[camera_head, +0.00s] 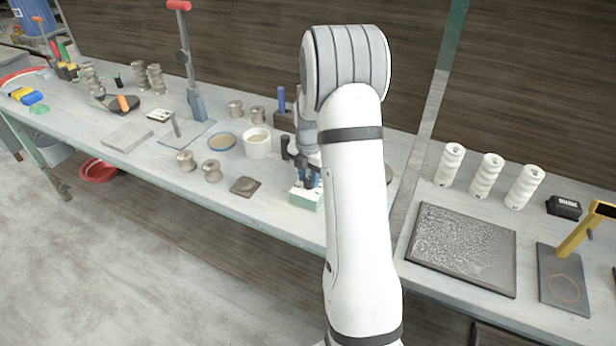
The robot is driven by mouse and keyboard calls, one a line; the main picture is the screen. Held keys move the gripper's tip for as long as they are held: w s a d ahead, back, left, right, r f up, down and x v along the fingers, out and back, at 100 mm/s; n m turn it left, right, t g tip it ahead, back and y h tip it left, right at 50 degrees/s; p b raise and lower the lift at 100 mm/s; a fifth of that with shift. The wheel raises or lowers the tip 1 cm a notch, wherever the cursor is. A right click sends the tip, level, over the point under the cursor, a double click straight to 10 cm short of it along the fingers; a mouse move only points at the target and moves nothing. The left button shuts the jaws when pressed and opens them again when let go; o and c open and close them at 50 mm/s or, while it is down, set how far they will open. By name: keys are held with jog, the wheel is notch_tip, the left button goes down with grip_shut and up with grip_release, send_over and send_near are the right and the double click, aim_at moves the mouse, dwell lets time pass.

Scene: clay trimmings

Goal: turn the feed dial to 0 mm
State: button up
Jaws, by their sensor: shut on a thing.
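A small box with a white top and pale green sides (305,199) stands near the front edge of the bench and looks like the feed unit. My gripper (311,184) points down at its top, its dark fingers shut on what appears to be the feed dial. The dial is hidden by the fingers and my arm, and its scale and setting cannot be read at this size. My arm covers the right side of the box.
A textured dark tray (463,250) lies to the right, with white coiled cylinders (487,176) behind.

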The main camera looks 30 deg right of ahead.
aim_at(309, 180)
jog(key=shift+d+n, duration=0.1)
jog(key=shift+n, duration=0.3)
jog(key=n+b, duration=0.2)
jog(key=n, duration=0.1)
jog(key=shift+d+r+n, duration=0.1)
jog(key=shift+n, duration=1.6)
jog(key=o, duration=1)
jog(key=shift+c, duration=0.2)
notch_tip(309, 180, up, 8)
jog(key=shift+f, duration=0.15)
